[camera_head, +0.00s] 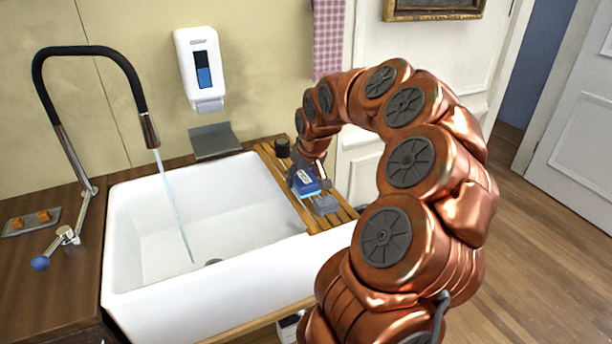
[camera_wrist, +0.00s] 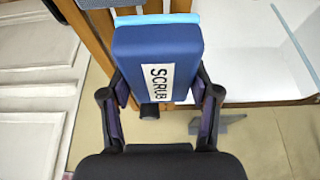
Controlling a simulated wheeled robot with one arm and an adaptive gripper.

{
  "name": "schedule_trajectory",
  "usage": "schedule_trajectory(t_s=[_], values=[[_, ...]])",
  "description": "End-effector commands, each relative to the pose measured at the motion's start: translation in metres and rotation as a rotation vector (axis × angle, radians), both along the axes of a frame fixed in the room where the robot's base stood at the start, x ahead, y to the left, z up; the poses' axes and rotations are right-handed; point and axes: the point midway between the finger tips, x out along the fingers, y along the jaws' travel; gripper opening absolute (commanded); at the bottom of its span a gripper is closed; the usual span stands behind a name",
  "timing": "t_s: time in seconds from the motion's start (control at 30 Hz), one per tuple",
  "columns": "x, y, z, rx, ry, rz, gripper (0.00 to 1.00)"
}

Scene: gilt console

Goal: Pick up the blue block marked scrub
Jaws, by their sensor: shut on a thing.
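The blue block (camera_wrist: 150,50) fills the upper middle of the wrist view, with a white label reading SCRUB and a light blue layer along its far edge. My gripper (camera_wrist: 158,102) is shut on it, with one dark finger on each side. In the head view, the blue block (camera_head: 306,182) is at my gripper (camera_head: 304,175), over the wooden slatted rack (camera_head: 345,216) at the sink's right side. I cannot tell whether it clears the slats. My gripper partly hides the block there.
A white sink (camera_head: 130,215) lies left of the rack, with water running from a black tap (camera_head: 90,50). A dark round pot (camera_head: 282,148) and a grey item (camera_head: 326,204) sit on the rack. A soap dispenser (camera_head: 200,68) hangs above a grey wall shelf (camera_head: 214,141).

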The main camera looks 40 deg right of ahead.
Motion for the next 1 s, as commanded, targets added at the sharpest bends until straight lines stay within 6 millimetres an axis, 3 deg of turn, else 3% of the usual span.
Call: schedule_trajectory(t_s=[0.3, 0.5, 0.7, 1.0], values=[[-0.026, 0.054, 0.003, -0.003, 0.0, 0.001, 0.22], [-0.037, 0.08, 0.007, -0.002, -0.001, 0.001, 0.22], [-0.044, 0.096, 0.009, -0.001, -0.001, 0.002, 0.22], [-0.046, 0.1, 0.01, 0.0, 0.0, 0.0, 0.22]])
